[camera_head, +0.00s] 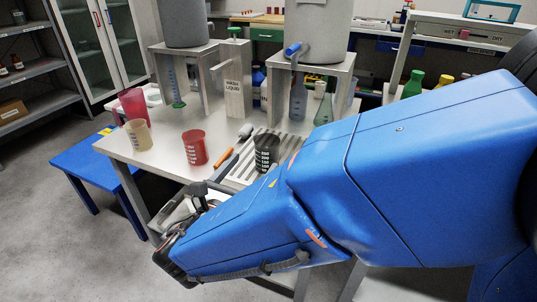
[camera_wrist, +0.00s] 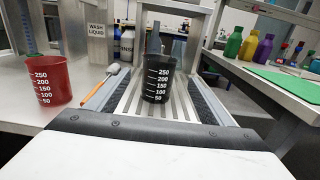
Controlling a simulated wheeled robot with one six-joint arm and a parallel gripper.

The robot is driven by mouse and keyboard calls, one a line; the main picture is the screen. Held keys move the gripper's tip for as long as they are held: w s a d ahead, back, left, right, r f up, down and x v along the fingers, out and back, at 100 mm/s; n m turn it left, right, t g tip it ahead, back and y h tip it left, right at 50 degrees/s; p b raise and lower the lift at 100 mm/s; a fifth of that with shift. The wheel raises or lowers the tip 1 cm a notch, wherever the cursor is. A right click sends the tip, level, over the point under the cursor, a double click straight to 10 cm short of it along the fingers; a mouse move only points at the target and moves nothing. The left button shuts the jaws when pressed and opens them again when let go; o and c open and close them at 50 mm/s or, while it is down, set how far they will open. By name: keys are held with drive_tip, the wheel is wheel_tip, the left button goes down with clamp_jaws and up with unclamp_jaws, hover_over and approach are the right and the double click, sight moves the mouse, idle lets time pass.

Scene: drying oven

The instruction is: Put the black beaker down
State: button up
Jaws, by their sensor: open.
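The black beaker (camera_wrist: 158,80) with white volume marks stands upright on a slotted metal draining area (camera_wrist: 130,103) of the bench. It also shows in the head view (camera_head: 266,148), partly behind my blue arm. My gripper (camera_wrist: 158,72) is open, with one dark-padded finger on each side of the beaker and a visible gap at both sides. In the head view one finger shows as a grey bar left of the beaker; the other is hidden by my arm.
A red beaker (camera_head: 194,147) stands left of the beaker, with an orange-handled brush (camera_head: 223,157) between them. A cream beaker (camera_head: 138,134) and a pink beaker (camera_head: 134,106) stand farther left.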

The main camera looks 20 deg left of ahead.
sight(262, 152)
drive_tip(key=w, duration=0.5)
drive_tip(key=shift+w+d, duration=0.15)
drive_tip(key=shift+d, duration=0.1)
drive_tip(key=shift+w+d+r, duration=0.1)
drive_tip(key=shift+w+r, duration=0.05)
drive_tip(key=shift+w, duration=1.15)
drive_tip(key=shift+w+d+r, duration=0.1)
drive_tip(key=shift+w+r, duration=0.05)
drive_tip(key=shift+w, duration=1.1)
drive_tip(key=c, duration=1.2)
drive_tip(key=shift+r, duration=0.15)
